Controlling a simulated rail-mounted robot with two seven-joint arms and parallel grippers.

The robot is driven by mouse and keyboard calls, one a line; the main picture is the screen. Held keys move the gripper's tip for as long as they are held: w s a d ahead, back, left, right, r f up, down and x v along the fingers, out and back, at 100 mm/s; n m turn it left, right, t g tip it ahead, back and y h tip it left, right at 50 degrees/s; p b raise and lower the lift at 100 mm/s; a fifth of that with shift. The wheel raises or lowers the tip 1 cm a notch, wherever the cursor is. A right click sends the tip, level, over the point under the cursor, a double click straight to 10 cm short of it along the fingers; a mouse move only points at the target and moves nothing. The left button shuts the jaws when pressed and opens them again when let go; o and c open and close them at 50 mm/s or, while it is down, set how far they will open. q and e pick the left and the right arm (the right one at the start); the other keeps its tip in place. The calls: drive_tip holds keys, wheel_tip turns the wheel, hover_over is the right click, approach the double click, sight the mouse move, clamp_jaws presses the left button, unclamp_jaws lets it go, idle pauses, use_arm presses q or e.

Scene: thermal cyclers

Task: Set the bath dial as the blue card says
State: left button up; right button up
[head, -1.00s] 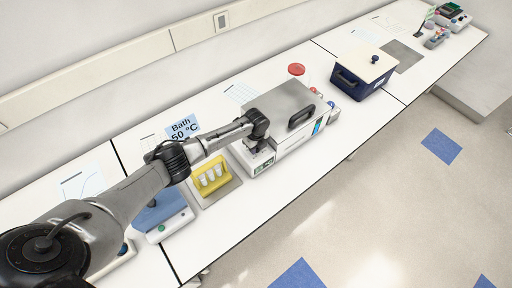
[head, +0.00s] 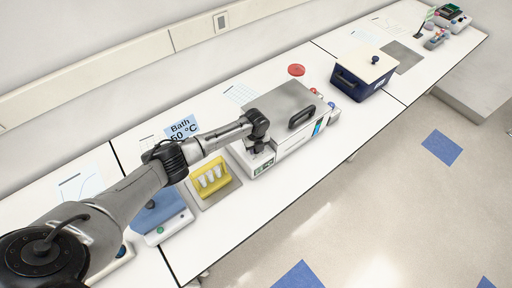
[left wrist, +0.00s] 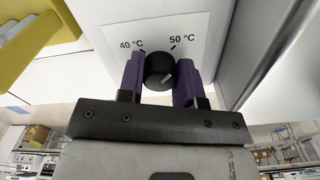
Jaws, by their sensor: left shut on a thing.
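The blue card (head: 182,128) behind the bench items reads "Bath 50 °C", partly covered by my left arm. The bath (head: 290,108) is a grey-lidded box with a black handle. Its dial (left wrist: 159,70) is a round black knob on a white panel (left wrist: 190,24) with "40 °C" at upper left and "50 °C" at upper right. A pale mark shows on the knob's face; which label it points to is unclear. My left gripper (left wrist: 159,82) is shut on the dial, one purple finger on each side. In the head view the left gripper (head: 255,146) is at the bath's left end, hiding the dial.
A yellow rack (head: 210,175) with white tubes stands left of the bath, close to my arm. A blue-topped device (head: 158,212) is further left. A navy box with a cream lid (head: 364,72) stands right of the bath. The bench's front strip is clear.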

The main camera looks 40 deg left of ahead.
use_arm(q)
drive_tip(key=shift+r, duration=0.15)
drive_tip(key=o, duration=0.9)
drive_tip(key=shift+o, duration=0.2)
wheel_tip(320, 180, up, 14)
drive_tip(key=p, duration=0.1)
drive_tip(key=shift+f, duration=0.2)
